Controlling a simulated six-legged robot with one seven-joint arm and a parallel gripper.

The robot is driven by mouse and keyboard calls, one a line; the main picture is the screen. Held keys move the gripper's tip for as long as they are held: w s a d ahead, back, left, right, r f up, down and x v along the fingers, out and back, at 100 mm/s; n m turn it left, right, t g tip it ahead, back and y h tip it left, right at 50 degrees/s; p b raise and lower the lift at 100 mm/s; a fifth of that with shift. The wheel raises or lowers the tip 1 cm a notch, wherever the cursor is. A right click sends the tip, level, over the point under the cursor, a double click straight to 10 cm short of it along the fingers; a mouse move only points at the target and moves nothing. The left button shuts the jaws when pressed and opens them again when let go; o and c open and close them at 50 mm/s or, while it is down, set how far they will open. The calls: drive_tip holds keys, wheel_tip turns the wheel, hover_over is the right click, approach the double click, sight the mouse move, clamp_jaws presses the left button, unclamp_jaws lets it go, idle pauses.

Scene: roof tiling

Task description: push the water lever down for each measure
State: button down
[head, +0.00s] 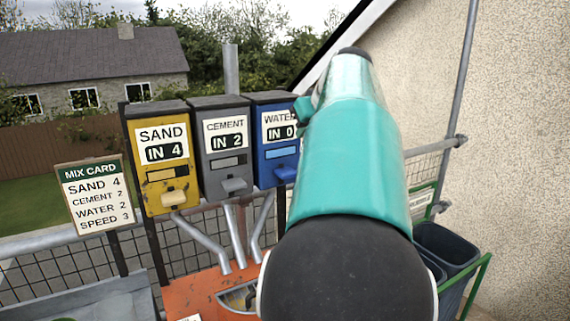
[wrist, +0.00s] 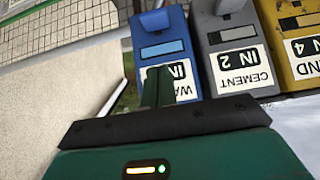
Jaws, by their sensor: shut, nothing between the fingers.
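The blue water dispenser (head: 275,150) hangs at the right of three boxes, and its counter reads IN 0. Its lever (head: 286,174) sticks out low on the front, partly beside my arm. In the wrist view, which is upside down, the blue box (wrist: 163,48) shows with its lever (wrist: 154,19) at the top. My gripper (wrist: 157,86) is shut and empty; its fingers overlap the water label in that view, and the lever appears beyond the fingertips, apart from them. In the head view my arm hides the gripper and the right part of the water box.
The grey cement box (head: 224,150) reads IN 2 and the yellow sand box (head: 163,160) reads IN 4. The mix card (head: 94,194) lists sand 4, cement 2, water 2, speed 3. Pipes lead down to an orange mixer (head: 200,291). A rough wall (head: 510,150) stands right.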

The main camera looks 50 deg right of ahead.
hover_over(289, 176)
wheel_tip(289, 176, down, 7)
wheel_tip(289, 176, down, 3)
drive_tip(key=shift+d+f, duration=0.1)
drive_tip(key=shift+w+f, duration=0.1)
drive_tip(key=shift+f, duration=0.35)
drive_tip(key=shift+f, duration=0.1)
drive_tip(key=shift+f, duration=1.85)
